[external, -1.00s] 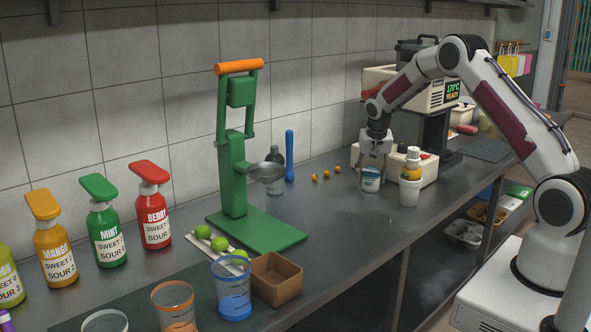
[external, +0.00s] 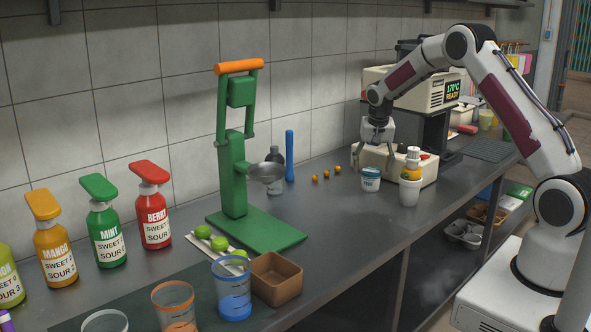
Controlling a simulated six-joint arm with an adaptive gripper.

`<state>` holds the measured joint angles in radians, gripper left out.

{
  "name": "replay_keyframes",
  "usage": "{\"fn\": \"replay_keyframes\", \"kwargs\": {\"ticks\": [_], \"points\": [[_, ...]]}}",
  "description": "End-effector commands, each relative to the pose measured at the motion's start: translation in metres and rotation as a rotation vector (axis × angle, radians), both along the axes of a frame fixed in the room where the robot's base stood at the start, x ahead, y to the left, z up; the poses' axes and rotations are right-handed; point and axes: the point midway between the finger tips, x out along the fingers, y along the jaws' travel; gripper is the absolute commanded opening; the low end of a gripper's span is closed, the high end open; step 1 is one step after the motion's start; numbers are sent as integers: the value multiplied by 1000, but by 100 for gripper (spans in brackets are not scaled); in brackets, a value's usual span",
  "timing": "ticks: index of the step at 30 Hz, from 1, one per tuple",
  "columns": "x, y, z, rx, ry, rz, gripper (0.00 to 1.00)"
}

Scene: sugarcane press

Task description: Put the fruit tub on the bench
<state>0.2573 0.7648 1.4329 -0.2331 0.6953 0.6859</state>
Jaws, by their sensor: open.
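The fruit tub, a small white tub with a teal band and lid (external: 370,179), stands upright on the grey bench (external: 330,215), just left of a white cup. My gripper (external: 376,143) is open and empty above the tub, pointing down, with a clear gap between its fingers and the lid. Nothing hides the tub.
A white cup holding an orange bottle (external: 409,186) stands close to the tub's right. A cream machine (external: 420,168) is behind. Small orange fruits (external: 326,175) lie to the left. The green press (external: 240,170) stands further left. The bench in front of the tub is clear.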

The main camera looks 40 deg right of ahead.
Motion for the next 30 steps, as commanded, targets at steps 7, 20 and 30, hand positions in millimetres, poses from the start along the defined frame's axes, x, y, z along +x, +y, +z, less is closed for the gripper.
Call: {"fn": "replay_keyframes", "kwargs": {"ticks": [7, 20, 30], "points": [[-7, 8, 36, -1, -3, 2, 64], [-16, 16, 74, 1, -1, 0, 64], [-17, 17, 76, 0, 0, 0, 64]]}}
